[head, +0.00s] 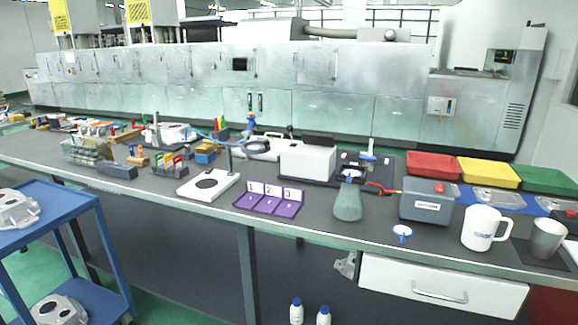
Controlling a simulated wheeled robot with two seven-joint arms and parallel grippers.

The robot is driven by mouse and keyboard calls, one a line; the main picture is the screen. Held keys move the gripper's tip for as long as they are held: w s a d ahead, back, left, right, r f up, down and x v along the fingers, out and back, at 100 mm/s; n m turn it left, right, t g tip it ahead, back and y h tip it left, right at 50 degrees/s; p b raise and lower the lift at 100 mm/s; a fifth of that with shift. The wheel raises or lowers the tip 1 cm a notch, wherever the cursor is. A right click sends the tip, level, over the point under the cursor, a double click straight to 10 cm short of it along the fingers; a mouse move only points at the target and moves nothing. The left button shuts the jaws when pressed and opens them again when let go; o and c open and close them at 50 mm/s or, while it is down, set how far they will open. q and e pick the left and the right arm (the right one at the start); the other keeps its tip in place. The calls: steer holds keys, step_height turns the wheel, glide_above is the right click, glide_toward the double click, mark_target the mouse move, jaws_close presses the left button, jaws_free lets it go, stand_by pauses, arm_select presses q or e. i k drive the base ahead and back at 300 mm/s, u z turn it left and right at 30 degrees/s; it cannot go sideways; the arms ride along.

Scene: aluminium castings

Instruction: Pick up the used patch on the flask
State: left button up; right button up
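A grey-green conical flask (347,204) stands upright near the front edge of the workbench, right of centre. A small white and blue piece (351,174) sits at its mouth; it is too small to tell if it is the used patch. A similar flat white and blue disc (402,231) lies on the bench to the right of the flask, apart from it. Neither of my grippers shows in the head view.
Purple numbered tray (270,208) is left of the flask. A grey box (425,207), white mug (483,228) and grey cup (547,238) stand to its right. Red (433,166), yellow (488,172) and green bins (547,181) are behind. A white drawer (440,285) hangs below.

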mark_target(349, 173)
steer(key=i, duration=1.15)
steer(key=z, duration=0.8)
